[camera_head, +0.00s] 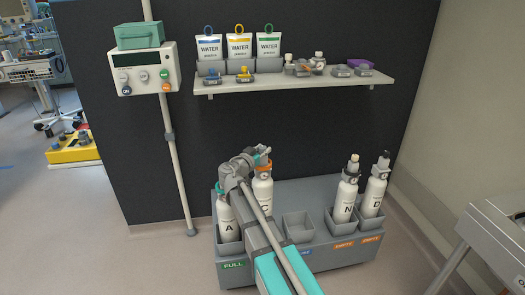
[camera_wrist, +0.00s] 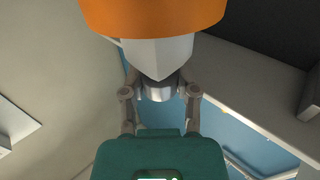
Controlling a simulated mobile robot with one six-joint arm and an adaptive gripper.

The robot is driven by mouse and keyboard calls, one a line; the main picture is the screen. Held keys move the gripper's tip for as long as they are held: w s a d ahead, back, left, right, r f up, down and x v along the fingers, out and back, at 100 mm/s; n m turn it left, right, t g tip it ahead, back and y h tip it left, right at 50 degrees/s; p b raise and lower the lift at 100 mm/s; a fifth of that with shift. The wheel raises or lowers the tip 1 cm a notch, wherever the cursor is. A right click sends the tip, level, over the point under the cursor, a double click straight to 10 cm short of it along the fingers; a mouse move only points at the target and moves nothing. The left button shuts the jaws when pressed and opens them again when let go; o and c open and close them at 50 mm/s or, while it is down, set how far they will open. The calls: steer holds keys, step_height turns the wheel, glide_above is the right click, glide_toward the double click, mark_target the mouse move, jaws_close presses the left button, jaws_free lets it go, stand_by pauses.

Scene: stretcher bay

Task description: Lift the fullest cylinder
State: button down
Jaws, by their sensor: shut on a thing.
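The white cylinder C (camera_head: 263,190) has an orange collar and stands behind my arm; its lower part is hidden, so I cannot tell if it is off the rack. My gripper (camera_head: 259,153) is at its top. In the wrist view my gripper (camera_wrist: 160,92) has its fingers shut on a grey metal neck beside a pale tapered part and an orange band (camera_wrist: 152,14). White cylinder A (camera_head: 227,226), with a teal collar, stands left of it, partly hidden. Cylinders N (camera_head: 345,199) and D (camera_head: 373,195) stand upright at the right. No gauge reading is legible.
The grey rack (camera_head: 340,259) has a green FULL label at the left, orange EMPTY labels at the right, and an empty cup (camera_head: 298,227) mid-rack. A shelf (camera_head: 295,83) with water pouches hangs above. A pole (camera_head: 172,145) stands left; a metal table (camera_head: 497,232) is right.

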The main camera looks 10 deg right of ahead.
steer(key=shift+r+p, duration=0.75)
steer(key=shift+r, duration=0.1)
